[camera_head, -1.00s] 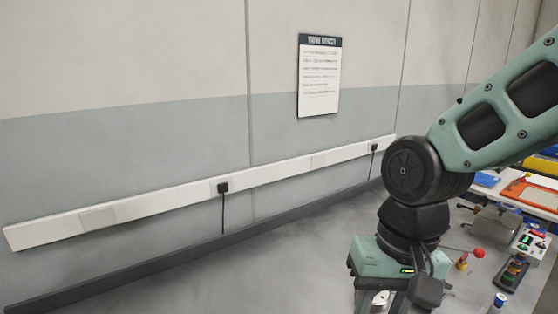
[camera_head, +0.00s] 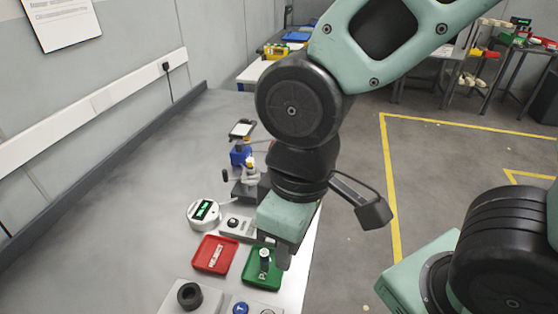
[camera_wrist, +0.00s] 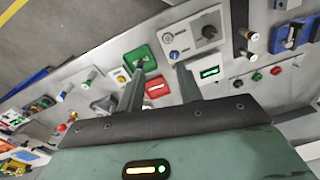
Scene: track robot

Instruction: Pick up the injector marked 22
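I cannot read a 22 on anything in view. A small upright cylinder with a dark body and pale top, perhaps an injector (camera_head: 265,256), stands in the green tray (camera_head: 257,281). In the wrist view the green tray (camera_wrist: 152,65) shows beyond my left finger. Several other small upright cylinders (camera_wrist: 88,78) stand on the bench left of it; their marks are too small to read. My gripper (camera_wrist: 160,70) is open, its two fingers apart with nothing between them. In the head view my gripper (camera_head: 284,262) hangs over the bench beside the green tray, partly hidden by its own body.
A red tray marked REJECT (camera_head: 209,265) lies left of the green tray. The bench's left side (camera_head: 110,200) is clear.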

